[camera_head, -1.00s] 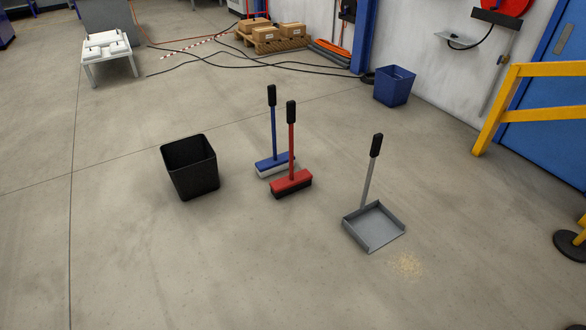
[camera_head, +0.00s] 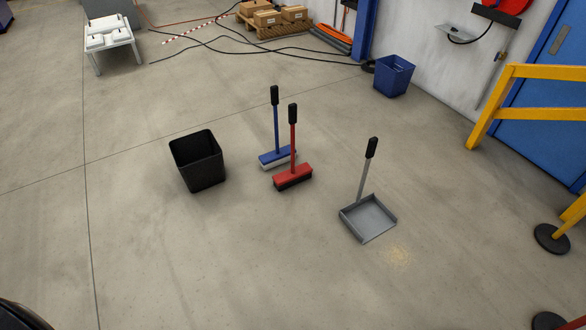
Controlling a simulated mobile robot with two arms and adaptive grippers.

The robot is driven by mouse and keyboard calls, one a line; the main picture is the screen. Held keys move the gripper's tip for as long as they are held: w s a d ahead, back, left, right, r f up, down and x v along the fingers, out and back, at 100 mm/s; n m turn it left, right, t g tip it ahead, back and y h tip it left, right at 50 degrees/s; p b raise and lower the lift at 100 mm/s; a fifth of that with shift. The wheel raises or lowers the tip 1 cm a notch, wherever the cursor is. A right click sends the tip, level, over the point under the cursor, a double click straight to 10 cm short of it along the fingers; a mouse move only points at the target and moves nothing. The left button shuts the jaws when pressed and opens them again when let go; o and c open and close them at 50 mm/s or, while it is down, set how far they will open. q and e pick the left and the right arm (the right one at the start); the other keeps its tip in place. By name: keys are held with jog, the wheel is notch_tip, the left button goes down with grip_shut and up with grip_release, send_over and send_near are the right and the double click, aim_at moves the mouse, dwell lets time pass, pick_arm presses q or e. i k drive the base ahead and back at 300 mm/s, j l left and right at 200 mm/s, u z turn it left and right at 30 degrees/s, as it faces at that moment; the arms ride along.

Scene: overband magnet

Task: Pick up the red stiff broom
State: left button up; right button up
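The red stiff broom (camera_head: 292,177) stands upright on the concrete floor, a little right of the picture's middle. It has a red head with dark bristles, a red stick and a black grip at the top. A blue broom (camera_head: 277,157) with pale bristles stands upright just behind it and to its left. The two heads are close together; I cannot tell whether they touch. Neither of my grippers shows in the head view.
A black bin (camera_head: 198,161) stands left of the brooms. A grey dustpan (camera_head: 368,217) with an upright handle is on the right, near a pale spill (camera_head: 399,255). Yellow railing (camera_head: 540,71) borders the right side. The floor in front of the brooms is clear.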

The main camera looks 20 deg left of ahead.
aim_at(291, 177)
jog(key=i+j, duration=0.3)
jog(key=i, duration=0.25)
jog(key=i+j+z, duration=0.1)
jog(key=i+j, duration=0.2)
jog(key=i, duration=0.25)
jog(key=i+j, duration=0.35)
jog(key=i, duration=0.2)
jog(key=z, duration=0.05)
